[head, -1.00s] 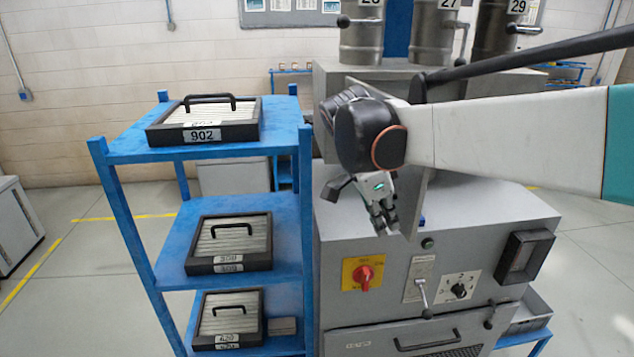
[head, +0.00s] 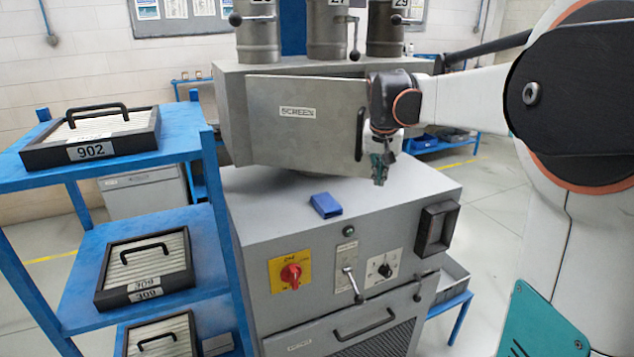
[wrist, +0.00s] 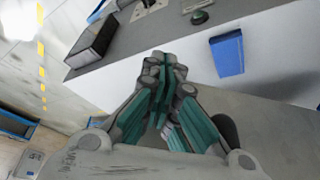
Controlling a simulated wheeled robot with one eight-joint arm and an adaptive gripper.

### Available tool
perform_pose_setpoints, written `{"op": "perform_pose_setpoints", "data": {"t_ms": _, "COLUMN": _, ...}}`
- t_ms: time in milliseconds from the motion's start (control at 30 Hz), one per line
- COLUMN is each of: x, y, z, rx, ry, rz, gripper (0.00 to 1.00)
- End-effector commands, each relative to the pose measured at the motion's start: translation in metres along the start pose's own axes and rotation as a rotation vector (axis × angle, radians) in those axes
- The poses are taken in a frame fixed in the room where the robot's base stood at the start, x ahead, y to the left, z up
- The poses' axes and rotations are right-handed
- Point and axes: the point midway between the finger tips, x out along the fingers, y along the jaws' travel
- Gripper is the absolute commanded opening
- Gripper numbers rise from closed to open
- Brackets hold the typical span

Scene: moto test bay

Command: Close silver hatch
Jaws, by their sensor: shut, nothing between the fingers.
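The silver hatch (head: 300,135) is the flat grey panel labelled SCREEN on the front of a grey box in the head view. Its black handle (head: 360,134) stands near its right edge. My gripper (head: 379,181) is just right of the handle, pointing down, and my wrist partly covers the area by the hatch's right edge. In the wrist view my gripper (wrist: 165,65) has its fingers together and empty. Contact with the hatch cannot be made out.
A blue block (head: 326,205) lies on the grey machine top (head: 255,205) below the hatch. The machine front carries a red knob (head: 291,273) and levers. A blue shelf (head: 195,220) with black-framed filter trays stands at left. Numbered metal canisters (head: 325,35) stand above the box.

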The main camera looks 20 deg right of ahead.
Motion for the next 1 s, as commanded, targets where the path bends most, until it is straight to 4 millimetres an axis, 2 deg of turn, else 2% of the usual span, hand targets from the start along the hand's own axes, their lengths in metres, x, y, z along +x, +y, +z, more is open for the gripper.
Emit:
{"op": "perform_pose_setpoints", "data": {"t_ms": 33, "x": 0.007, "y": 0.003, "z": -0.015, "rx": -0.029, "ry": -0.001, "rz": -0.013, "gripper": 0.00}}
{"op": "perform_pose_setpoints", "data": {"t_ms": 100, "x": 0.014, "y": 0.004, "z": -0.034, "rx": -0.078, "ry": 0.000, "rz": -0.032, "gripper": 0.00}}
{"op": "perform_pose_setpoints", "data": {"t_ms": 400, "x": 0.040, "y": -0.003, "z": -0.103, "rx": -0.265, "ry": 0.000, "rz": -0.107, "gripper": 0.00}}
{"op": "perform_pose_setpoints", "data": {"t_ms": 700, "x": 0.061, "y": -0.018, "z": -0.156, "rx": -0.415, "ry": -0.002, "rz": -0.166, "gripper": 0.00}}
{"op": "perform_pose_setpoints", "data": {"t_ms": 1000, "x": 0.077, "y": -0.037, "z": -0.196, "rx": -0.533, "ry": -0.001, "rz": -0.213, "gripper": 0.00}}
